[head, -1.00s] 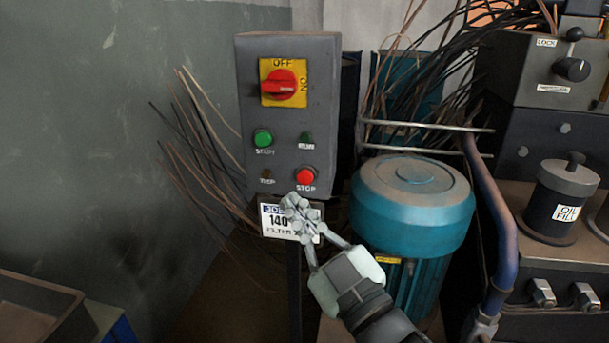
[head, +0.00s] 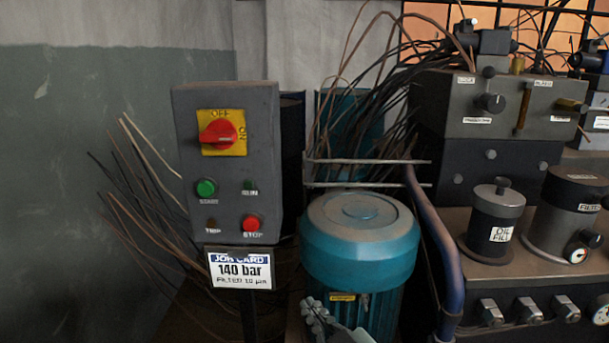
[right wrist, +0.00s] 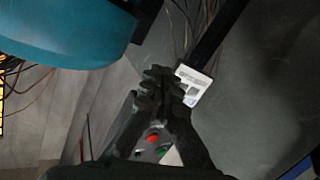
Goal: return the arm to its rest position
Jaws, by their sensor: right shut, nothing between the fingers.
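My right gripper (head: 318,316) shows at the bottom edge of the head view, in front of the lower part of the teal motor (head: 360,240). Most of its arm is below the picture. In the right wrist view the gripper (right wrist: 162,78) is dark, with its fingertips together and nothing between them. It appears apart from the grey control box (head: 228,160), which has a red rotary switch (head: 218,138), a green START button (head: 206,187) and a red STOP button (head: 252,223). My left gripper is not in view.
A job card (head: 240,270) reading 140 bar hangs below the box; it also shows in the right wrist view (right wrist: 193,85). An oil-fill pot (head: 493,222) and valve block (head: 490,105) are further right. Loose wires stick out left of the box.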

